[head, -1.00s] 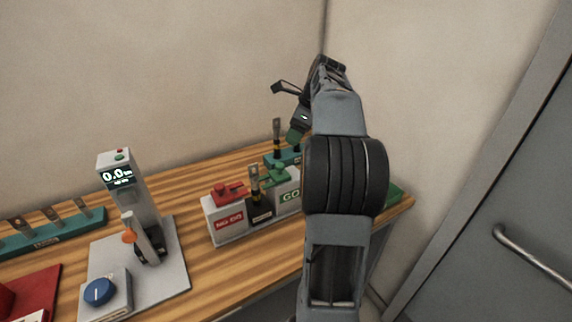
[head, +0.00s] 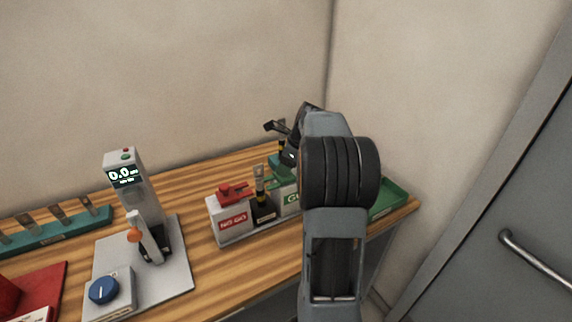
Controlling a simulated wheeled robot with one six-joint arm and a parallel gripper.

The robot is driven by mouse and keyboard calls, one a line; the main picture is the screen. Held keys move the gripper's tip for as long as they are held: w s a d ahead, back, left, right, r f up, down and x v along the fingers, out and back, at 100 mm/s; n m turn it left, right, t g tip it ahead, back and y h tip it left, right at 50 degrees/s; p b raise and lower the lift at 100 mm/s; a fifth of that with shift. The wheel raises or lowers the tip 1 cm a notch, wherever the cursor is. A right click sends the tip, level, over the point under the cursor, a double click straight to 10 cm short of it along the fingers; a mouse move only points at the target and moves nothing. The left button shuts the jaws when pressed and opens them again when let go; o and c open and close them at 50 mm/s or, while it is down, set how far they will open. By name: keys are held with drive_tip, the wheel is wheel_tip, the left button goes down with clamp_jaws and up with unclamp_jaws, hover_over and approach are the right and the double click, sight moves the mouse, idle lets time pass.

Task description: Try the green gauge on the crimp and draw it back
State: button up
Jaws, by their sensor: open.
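The green gauge (head: 279,180) sits on the grey block marked GO, partly hidden by my arm. My gripper (head: 287,167) is open, low over the green gauge.
The red gauge (head: 235,188) rests on the NO-GO block (head: 231,226) at left. A tester with display (head: 124,176), orange-knobbed lever and blue dial (head: 103,290) stands further left. A teal lug rack (head: 60,230) is at far left, a green tray (head: 391,198) at right.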

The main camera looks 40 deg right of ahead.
drive_tip(key=shift+c, duration=0.4)
clamp_jaws()
